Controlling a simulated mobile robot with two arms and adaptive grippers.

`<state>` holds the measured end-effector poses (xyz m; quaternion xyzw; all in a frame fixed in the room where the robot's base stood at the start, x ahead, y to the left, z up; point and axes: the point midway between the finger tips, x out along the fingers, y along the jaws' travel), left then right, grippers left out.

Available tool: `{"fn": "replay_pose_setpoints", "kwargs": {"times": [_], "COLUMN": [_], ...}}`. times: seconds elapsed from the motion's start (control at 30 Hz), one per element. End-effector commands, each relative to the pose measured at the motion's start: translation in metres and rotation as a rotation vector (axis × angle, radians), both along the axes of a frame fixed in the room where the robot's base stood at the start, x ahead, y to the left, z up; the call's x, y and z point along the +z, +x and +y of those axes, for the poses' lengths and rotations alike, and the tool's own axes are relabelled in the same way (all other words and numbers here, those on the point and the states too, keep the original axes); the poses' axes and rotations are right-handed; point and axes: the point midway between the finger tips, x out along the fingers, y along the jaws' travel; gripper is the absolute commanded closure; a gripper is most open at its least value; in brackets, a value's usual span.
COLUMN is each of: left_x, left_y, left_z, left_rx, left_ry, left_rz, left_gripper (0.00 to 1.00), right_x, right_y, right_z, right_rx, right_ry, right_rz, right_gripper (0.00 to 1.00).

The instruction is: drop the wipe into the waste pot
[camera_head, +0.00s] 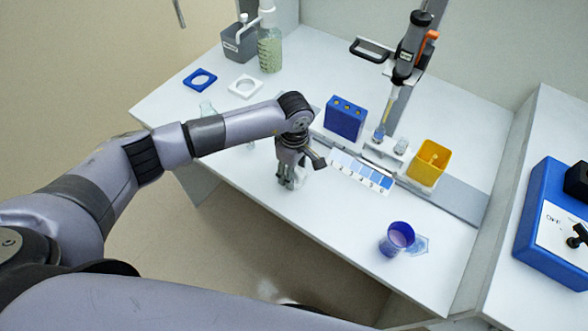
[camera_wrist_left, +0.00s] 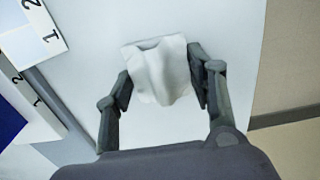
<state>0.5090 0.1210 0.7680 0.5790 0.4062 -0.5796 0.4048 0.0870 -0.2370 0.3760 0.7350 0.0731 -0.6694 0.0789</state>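The wipe (camera_wrist_left: 160,70) is a white, folded cloth between the two fingers of my left gripper (camera_wrist_left: 160,82) in the left wrist view. The fingers touch it on both sides. In the head view my left gripper (camera_head: 288,182) points down low over the white bench, left of the numbered blue card. A blue-purple open cup (camera_head: 397,239) stands near the bench's front right, and a yellow open-topped box (camera_head: 430,162) stands farther back. No label shows which of these is the waste pot. My right gripper is not in view.
The numbered card (camera_head: 362,173) lies just right of my gripper. A blue block (camera_head: 345,118) and a pipette on a stand (camera_head: 408,50) are behind it. A blue device (camera_head: 556,225) is at far right. The bench between gripper and cup is clear.

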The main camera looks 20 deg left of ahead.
Motion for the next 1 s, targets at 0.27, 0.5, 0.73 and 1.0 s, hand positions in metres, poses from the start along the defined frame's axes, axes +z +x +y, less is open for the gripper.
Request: {"fn": "replay_pose_setpoints", "kwargs": {"times": [0.27,0.5,0.73,1.0], "left_x": [0.001,0.001,0.017,0.075], "left_y": [0.0,0.0,0.001,0.002], "left_z": [0.0,0.0,0.0,0.0], "left_rx": [0.0,0.001,-0.001,-0.001], "left_ry": [0.0,0.0,-0.002,-0.001], "left_rz": [0.0,0.0,-0.002,-0.006], "left_gripper": [0.31,0.31,0.31,0.31], "right_x": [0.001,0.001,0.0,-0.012], "right_y": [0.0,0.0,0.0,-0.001], "right_z": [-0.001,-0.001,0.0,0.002], "right_rx": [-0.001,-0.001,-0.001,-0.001], "right_ry": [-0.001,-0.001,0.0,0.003], "right_rz": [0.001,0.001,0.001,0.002], "right_gripper": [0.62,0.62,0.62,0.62]}}
